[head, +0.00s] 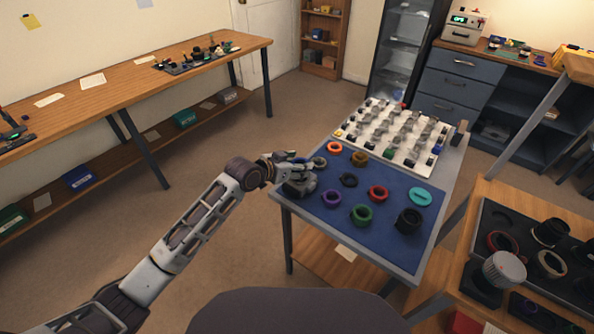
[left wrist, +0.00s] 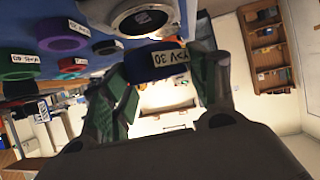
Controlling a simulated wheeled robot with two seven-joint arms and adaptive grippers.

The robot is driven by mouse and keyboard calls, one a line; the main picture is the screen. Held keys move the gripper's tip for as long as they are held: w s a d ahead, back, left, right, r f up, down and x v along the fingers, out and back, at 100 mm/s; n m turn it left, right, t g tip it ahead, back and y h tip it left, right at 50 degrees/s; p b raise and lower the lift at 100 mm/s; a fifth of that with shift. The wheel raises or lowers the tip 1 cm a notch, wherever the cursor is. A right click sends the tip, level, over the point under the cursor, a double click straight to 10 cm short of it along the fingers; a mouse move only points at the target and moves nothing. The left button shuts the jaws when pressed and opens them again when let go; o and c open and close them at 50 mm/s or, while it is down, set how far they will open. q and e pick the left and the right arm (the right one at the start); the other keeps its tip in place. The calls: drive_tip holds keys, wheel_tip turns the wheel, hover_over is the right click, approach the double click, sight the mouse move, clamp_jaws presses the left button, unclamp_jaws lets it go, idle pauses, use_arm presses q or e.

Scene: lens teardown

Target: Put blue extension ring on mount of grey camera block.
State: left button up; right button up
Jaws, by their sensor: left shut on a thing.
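I cannot tell whether the ring touches the mount. In the head view the ring is mostly hidden by the gripper. My right gripper is not in view.
The blue mat (head: 388,238) holds several loose rings: orange (head: 334,147), purple (head: 331,198), black (head: 348,180), red (head: 377,193), green (head: 361,214) and a teal disc (head: 420,197). A white tray (head: 375,118) of small parts lies behind. A workbench (head: 110,85) runs along the left wall.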

use_arm(q)
wheel_tip(320, 180, down, 2)
drive_tip(key=shift+f, duration=0.35)
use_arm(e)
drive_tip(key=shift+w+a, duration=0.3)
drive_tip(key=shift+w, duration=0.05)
use_arm(q)
drive_tip(key=shift+f, duration=0.1)
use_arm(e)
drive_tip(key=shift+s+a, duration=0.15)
use_arm(q)
drive_tip(key=o, duration=1.1)
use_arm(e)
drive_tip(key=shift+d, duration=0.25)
